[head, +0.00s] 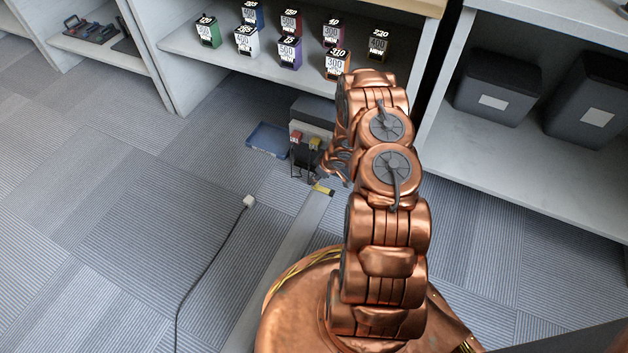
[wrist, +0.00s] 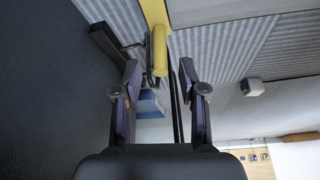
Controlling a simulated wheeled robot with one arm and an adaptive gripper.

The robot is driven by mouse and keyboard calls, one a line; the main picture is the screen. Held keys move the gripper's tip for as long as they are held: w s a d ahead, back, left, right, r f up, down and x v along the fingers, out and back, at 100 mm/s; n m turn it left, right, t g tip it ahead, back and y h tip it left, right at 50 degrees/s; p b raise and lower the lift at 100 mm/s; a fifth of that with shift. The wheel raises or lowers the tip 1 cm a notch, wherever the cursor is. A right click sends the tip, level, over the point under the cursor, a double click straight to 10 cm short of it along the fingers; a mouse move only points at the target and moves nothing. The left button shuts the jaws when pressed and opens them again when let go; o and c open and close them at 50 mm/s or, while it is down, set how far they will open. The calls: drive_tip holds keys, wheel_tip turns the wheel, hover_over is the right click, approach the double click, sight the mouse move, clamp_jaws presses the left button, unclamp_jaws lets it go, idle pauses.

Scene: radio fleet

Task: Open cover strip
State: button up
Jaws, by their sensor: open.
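The cover strip (head: 292,238) is a long pale grey strip lying on the carpet, with a yellow end piece (head: 322,189). In the wrist view the strip (wrist: 225,9) runs along the top edge, and its yellow end (wrist: 153,12) lies beside a yellow rounded bar (wrist: 159,50). My gripper (wrist: 160,80) is open, with the yellow bar in line with the gap between its fingertips. Whether the fingers touch it I cannot tell. In the head view my gripper (head: 336,168) is low near the strip's yellow end, partly hidden by my arm.
A dark box (head: 312,112) with red and yellow parts stands just behind the strip's end. A blue tray (head: 268,140) lies left of it. A white plug (head: 249,201) with a black cable lies on the carpet. Shelves with small boxes (head: 289,53) and dark bins (head: 497,88) stand behind.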

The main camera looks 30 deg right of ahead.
drive_tip(key=shift+b+x, duration=0.6)
drive_tip(key=shift+x, duration=1.55)
drive_tip(key=shift+c, duration=0.3)
drive_tip(key=shift+s, duration=0.1)
clamp_jaws()
